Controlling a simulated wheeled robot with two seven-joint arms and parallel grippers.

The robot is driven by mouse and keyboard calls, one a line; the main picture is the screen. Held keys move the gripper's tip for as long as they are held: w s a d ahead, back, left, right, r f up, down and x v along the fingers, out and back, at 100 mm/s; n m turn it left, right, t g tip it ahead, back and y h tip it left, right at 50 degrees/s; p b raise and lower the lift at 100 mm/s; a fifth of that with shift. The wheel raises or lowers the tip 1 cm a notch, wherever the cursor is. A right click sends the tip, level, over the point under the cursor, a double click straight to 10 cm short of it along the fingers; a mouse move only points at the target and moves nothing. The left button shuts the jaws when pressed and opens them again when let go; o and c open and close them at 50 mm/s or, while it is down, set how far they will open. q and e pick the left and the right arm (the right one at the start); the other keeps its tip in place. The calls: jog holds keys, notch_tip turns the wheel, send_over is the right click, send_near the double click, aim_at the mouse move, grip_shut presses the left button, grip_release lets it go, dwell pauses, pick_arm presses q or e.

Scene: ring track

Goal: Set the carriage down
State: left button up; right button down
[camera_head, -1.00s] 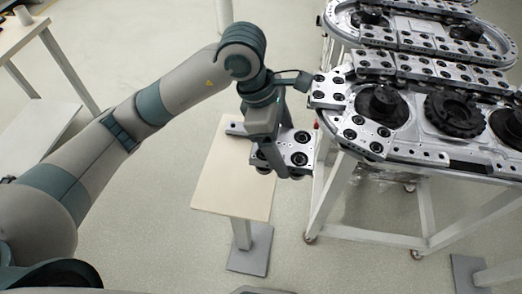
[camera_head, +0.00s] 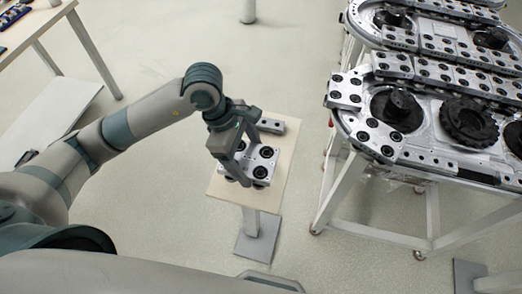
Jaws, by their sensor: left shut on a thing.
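The carriage (camera_head: 264,161) is a small silver metal plate with black round rollers. It is over the small pale wooden table (camera_head: 276,190), near its middle; I cannot tell whether it touches the top. My left gripper (camera_head: 236,178) is shut on the carriage at its left side and hides part of it. My right gripper is not in view.
The ring track (camera_head: 371,138) with several similar carriages and black wheels stands on a white wheeled frame (camera_head: 345,195) to the right. Another silver piece (camera_head: 271,125) lies at the small table's back. A table (camera_head: 40,24) stands at the upper left. Floor between is clear.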

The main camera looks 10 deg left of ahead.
aim_at(250, 167)
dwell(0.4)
pick_arm(q)
jog(key=shift+f+p, duration=0.85)
jog(key=shift+f, duration=1.15)
jog(key=shift+f, duration=0.15)
jog(key=o, duration=2)
jog(key=shift+o, duration=0.2)
